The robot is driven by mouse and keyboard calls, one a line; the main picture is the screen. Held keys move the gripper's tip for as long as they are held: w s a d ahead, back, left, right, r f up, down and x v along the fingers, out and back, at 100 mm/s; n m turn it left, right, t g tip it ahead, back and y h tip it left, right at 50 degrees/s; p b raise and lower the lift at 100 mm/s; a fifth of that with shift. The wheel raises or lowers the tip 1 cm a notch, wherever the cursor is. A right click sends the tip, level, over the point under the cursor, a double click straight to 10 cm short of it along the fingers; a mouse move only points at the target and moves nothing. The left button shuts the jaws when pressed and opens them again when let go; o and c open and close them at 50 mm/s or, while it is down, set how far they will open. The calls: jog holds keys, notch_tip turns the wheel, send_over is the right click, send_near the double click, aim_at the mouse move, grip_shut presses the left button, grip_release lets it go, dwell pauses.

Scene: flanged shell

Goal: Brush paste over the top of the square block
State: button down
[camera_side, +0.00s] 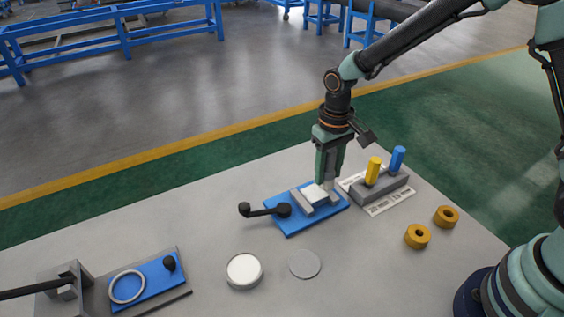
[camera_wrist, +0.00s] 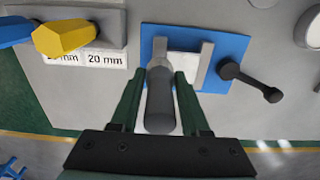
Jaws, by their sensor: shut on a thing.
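My gripper (camera_side: 327,178) is low over the blue clamp plate (camera_side: 291,228). In the wrist view its fingers are shut on a grey, round-handled tool (camera_wrist: 160,102), apparently the brush. The brush's tip is hard to make out. The square block (camera_side: 314,193) sits between two grey clamp jaws and has a pale top; it also shows in the wrist view (camera_wrist: 183,66). The brush is at or just above the block's right side; I cannot tell whether they touch. A round dish of white paste (camera_side: 244,270) stands open in front, with a flat grey disc (camera_side: 304,264) beside it.
A black clamp lever (camera_side: 262,211) sticks out left of the plate. A grey rack (camera_side: 380,187) with yellow and blue handles stands close on the right. Two orange rings (camera_side: 417,236) lie at the right. Another blue fixture with a ring (camera_side: 127,286) is at front left.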

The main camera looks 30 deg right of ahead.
jog(key=shift+r, duration=3.7)
